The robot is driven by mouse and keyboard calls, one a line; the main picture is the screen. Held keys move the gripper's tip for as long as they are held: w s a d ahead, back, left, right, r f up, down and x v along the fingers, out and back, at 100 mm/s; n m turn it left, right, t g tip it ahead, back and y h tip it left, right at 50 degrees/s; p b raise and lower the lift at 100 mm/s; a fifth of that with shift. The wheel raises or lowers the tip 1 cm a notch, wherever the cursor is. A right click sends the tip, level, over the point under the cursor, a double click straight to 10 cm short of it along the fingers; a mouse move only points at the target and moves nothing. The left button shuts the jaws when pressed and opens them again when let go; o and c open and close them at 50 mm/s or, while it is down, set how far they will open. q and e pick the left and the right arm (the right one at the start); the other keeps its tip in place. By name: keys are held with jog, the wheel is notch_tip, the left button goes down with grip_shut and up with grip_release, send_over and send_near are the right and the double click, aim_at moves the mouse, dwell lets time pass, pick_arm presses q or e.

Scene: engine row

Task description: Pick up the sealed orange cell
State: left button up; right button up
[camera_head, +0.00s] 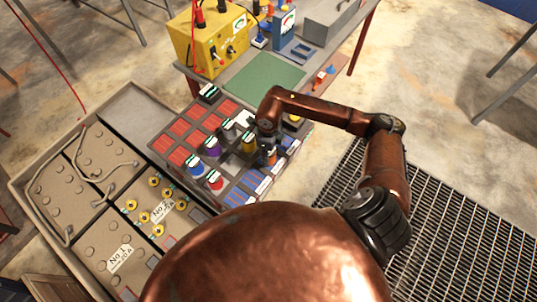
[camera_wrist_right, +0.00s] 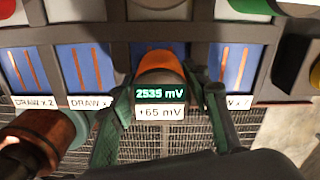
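The orange cell (camera_wrist_right: 160,68) stands upright in the wrist view, at a row of blue slots. Its displays read 2535 mV and +65 mV. My right gripper (camera_wrist_right: 165,100) has one dark green finger on each side of it. The fingers are spread, with a small gap visible on the right side; contact on the left is unclear. In the head view my right gripper (camera_head: 268,138) is low over the right part of the cell rack (camera_head: 228,160) and mostly hides this cell. My left gripper is not in view.
Other cells stand close by in the rack, including a purple one (camera_head: 212,147) and a red one (camera_head: 214,181). A yellow meter box (camera_head: 212,45) and green mat (camera_head: 262,82) are behind.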

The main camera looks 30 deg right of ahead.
grip_shut()
dwell(0.3)
